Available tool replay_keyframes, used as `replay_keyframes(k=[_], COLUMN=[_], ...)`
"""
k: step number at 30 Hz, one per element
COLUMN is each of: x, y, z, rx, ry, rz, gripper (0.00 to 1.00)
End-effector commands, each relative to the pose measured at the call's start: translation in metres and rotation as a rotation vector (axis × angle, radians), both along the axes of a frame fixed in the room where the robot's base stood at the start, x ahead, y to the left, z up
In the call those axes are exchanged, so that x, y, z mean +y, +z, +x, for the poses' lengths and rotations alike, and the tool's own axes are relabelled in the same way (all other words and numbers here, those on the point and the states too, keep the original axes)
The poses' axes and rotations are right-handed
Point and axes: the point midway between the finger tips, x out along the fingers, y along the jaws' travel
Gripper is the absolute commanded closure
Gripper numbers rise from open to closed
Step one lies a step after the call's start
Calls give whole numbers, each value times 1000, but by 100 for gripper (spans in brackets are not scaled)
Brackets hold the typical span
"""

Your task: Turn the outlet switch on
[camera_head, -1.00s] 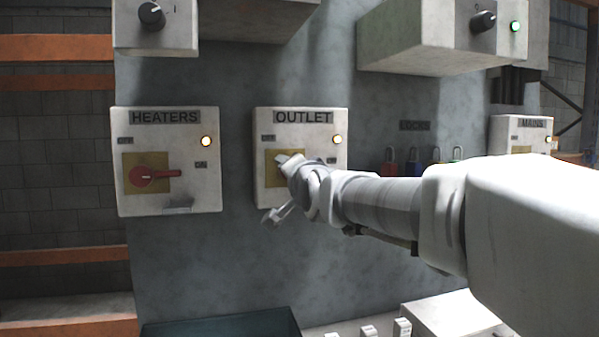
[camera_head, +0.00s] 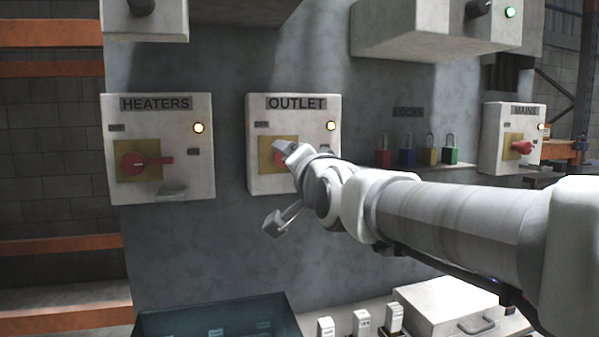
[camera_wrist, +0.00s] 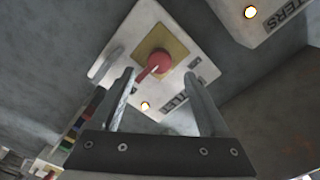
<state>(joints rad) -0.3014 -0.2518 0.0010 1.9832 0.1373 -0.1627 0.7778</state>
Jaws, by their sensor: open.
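The outlet box (camera_head: 257,180) is white, with an OUTLET label and a lit lamp at its upper right. Its red rotary switch (camera_head: 279,157) sits on a yellow plate and is mostly hidden behind my gripper (camera_head: 281,187) in the head view. The wrist view shows the box (camera_wrist: 118,55) rolled nearly upside down, with the red switch (camera_wrist: 158,62) in plain sight and its handle pointing to the lower left. My gripper (camera_wrist: 159,75) is open and empty there. The switch appears between the fingertips, and I see no clear contact.
The heaters box (camera_head: 180,115), with a red switch, hangs to the left. Several coloured padlocks (camera_head: 407,157) and the mains box (camera_head: 490,150) are to the right. Grey boxes (camera_head: 420,35) jut out above. A dark bin (camera_head: 215,318) and a white case (camera_head: 448,302) lie below.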

Motion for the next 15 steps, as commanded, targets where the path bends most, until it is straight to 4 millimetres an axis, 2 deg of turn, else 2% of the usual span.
replay_keyframes(k=[9,15], x=[-16,-23], y=[2,1], z=[-54,-79], rx=[-2,-1], ry=[0,0], rz=[2,0], gripper=[21,21])
